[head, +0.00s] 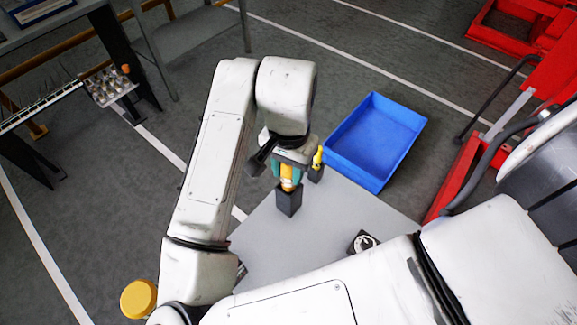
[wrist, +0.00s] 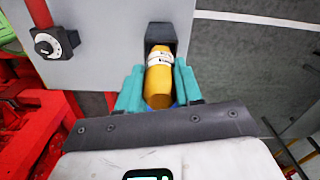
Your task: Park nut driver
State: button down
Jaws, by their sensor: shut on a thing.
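The nut driver (head: 287,185), with a yellow handle, stands roughly upright between the fingers of my gripper (head: 289,173). The gripper is shut on it. Its lower end is at the mouth of a dark grey square holder (head: 289,203) on the grey table. I cannot tell how deep it sits. In the wrist view the yellow handle with a white band (wrist: 159,75) lies between teal fingertips (wrist: 158,88), with the dark holder (wrist: 161,35) just beyond. The driver's tip is hidden.
Another yellow item (head: 318,156) stands by a second dark block close right of my gripper. A blue bin (head: 376,140) lies beyond the grey table (head: 330,215). A black dial unit (head: 363,242) is near the front. Red machinery (head: 470,165) stands right.

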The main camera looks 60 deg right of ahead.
jog(key=shift+f+b, duration=0.5)
jog(key=shift+f, duration=0.2)
jog(key=c, duration=0.7)
grip_release()
jog(key=shift+r, duration=0.1)
jog(key=shift+o, duration=0.2)
notch_tip(320, 180, up, 11)
jog(key=shift+f+p, duration=0.1)
jog(key=shift+p, duration=0.65)
